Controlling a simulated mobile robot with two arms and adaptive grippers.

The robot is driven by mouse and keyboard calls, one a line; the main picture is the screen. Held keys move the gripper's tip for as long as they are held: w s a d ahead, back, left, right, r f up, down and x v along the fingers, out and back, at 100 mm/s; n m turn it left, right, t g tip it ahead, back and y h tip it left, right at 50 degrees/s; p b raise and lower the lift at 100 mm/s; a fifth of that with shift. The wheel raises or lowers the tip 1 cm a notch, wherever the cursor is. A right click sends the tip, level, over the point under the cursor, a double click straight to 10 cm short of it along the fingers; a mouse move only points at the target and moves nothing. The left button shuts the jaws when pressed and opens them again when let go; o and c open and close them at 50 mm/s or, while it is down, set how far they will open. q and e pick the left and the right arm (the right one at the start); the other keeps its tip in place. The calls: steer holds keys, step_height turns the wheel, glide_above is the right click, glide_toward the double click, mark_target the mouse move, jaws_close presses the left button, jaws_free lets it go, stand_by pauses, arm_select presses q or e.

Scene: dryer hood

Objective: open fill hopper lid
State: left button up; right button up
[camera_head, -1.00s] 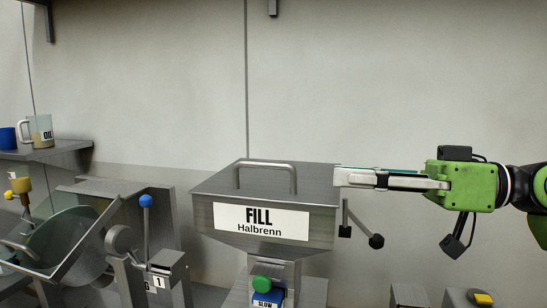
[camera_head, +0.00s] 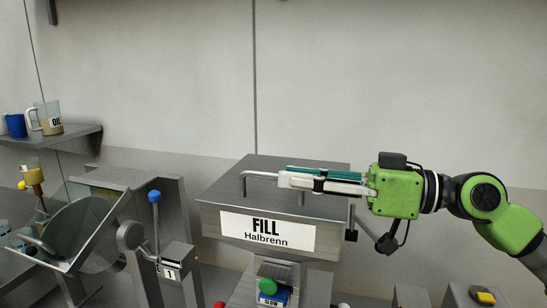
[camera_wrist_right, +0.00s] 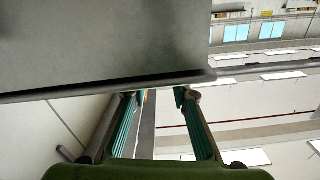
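The fill hopper (camera_head: 212,222) is a grey metal box with a white "FILL Halbrenn" label (camera_head: 267,232). Its flat lid (camera_head: 225,188) is closed and has a bent rod handle (camera_head: 260,175) on top. My right gripper (camera_head: 284,176) comes in from the right above the lid, its fingertips at the handle and hiding the bar's right part. In the right wrist view its two fingers (camera_wrist_right: 158,95) are apart, with a large grey surface and a bar-like edge just beyond the tips. Whether they touch the handle is unclear. My left gripper is not in view.
Left of the hopper stand a tilted glass-fronted vessel (camera_head: 80,235) and a blue-knobbed lever (camera_head: 155,197). A green button (camera_head: 273,270) is below the hopper. Above the lid is free.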

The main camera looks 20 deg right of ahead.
mark_target(245, 171)
steer(key=p+x, duration=0.2)
steer(key=x, duration=0.1)
steer(key=shift+s+r, duration=0.1)
steer(key=shift+r, duration=0.15)
steer(key=shift+w+a+f+p, duration=0.2)
steer(key=shift+w+a+p, duration=0.2)
steer(key=shift+a+p, duration=0.2)
steer(key=shift+f, duration=0.1)
steer(key=shift+c, duration=0.4)
jaws_close()
